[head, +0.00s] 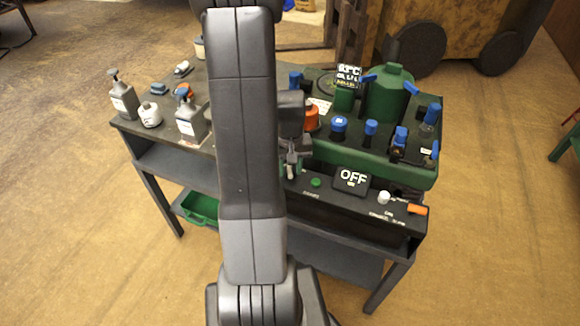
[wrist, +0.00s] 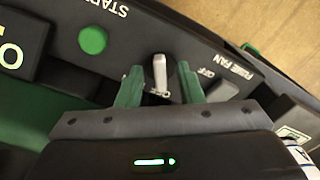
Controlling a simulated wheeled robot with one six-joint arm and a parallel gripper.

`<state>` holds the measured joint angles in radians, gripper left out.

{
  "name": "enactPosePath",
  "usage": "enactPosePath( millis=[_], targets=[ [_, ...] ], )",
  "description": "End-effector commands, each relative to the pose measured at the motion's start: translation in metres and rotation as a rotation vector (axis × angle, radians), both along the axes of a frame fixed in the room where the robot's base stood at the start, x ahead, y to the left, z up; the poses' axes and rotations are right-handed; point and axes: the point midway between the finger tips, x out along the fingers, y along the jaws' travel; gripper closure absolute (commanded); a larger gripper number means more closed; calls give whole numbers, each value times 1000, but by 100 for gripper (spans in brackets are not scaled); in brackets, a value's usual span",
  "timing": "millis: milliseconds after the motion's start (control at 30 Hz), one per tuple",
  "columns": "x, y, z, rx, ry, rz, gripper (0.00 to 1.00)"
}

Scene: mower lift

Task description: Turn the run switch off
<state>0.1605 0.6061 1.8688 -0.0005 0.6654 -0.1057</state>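A small pale toggle lever (wrist: 160,75) stands on the dark control panel (wrist: 225,75) in the wrist view, beside small OFF lettering. I cannot fully read its label, so I cannot tell for sure that it is the run switch. My gripper (wrist: 160,86) is open, with one green fingertip on each side of the lever. Gaps show between the lever and both fingers. In the head view my gripper (head: 292,163) is at the panel's left part, and my arm hides the lever there. A display (head: 351,179) on the panel reads OFF.
A green button (head: 316,183) sits beside my gripper; it also shows in the wrist view (wrist: 92,40). A white knob (head: 384,197) and an orange part (head: 417,209) are farther right. A green tank (head: 390,95) and blue-capped fittings stand behind. Spray bottles (head: 190,122) stand at left.

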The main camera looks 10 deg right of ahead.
Motion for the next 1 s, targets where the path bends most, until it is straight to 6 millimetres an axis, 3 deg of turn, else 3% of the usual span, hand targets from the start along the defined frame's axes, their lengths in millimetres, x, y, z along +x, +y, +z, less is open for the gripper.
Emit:
enactPosePath(
  millis=[267, 700, 1000],
  targets=[
    [1, 0, 16, 0, -4, -1, 66],
    [1, 0, 108, -1, -5, 0, 66],
    [0, 0, 137, 0, -1, 0, 66]
  ],
)
